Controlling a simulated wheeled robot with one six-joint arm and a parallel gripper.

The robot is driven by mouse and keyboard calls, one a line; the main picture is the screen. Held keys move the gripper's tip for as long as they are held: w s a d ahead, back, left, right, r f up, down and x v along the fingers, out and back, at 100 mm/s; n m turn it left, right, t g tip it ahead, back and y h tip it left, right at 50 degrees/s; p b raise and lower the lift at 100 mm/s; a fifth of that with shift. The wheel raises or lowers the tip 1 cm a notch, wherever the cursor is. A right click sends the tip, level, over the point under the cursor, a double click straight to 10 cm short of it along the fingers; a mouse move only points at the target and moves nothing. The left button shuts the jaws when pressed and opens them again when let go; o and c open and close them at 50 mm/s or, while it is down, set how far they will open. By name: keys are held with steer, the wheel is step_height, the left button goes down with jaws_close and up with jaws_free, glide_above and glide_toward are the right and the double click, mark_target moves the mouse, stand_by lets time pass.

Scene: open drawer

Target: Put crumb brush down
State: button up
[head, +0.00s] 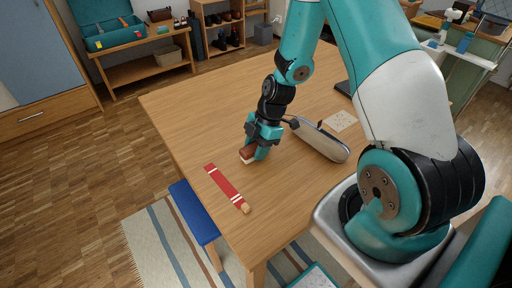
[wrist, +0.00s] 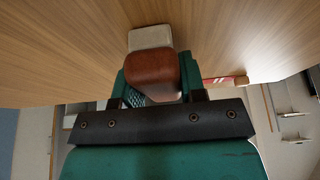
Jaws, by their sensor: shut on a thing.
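The crumb brush (head: 247,154) has a reddish-brown wooden body and a pale bristle side. It is held low at the table top, and whether it touches the wood I cannot tell. In the wrist view the brush (wrist: 151,68) sits between the fingers with its pale part at the far end. My gripper (head: 257,150) is shut on the brush. The gripper (wrist: 152,82) also shows in the wrist view. The wooden table (head: 190,103) lies beneath, mostly bare around the brush.
A red strip with white bands (head: 226,186) lies left of the gripper near the table edge. A long grey rounded case (head: 320,140) lies right of it, with a pale patterned square (head: 340,121) behind. A blue bench (head: 194,212) stands beside the table.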

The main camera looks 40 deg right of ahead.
steer(key=o, duration=1)
steer(key=shift+f, duration=0.1)
steer(key=v, duration=1.2)
steer(key=s+a+r+m, duration=0.3)
steer(key=a+r, duration=0.2)
steer(key=a, duration=0.2)
steer(key=s+a+r+m, duration=0.2)
steer(key=s+a+r, duration=0.1)
steer(key=a+r, duration=0.3)
steer(key=s+a+r+m, duration=0.2)
steer(key=s, duration=0.2)
steer(key=s+a+r+m, duration=0.1)
steer(key=s+a+m, duration=0.1)
steer(key=s+a, duration=0.1)
steer(key=s+a+r+m, duration=0.2)
steer(key=s+a, duration=0.1)
steer(key=s, duration=0.2)
steer(key=shift+r, duration=0.3)
steer(key=shift+r, duration=0.1)
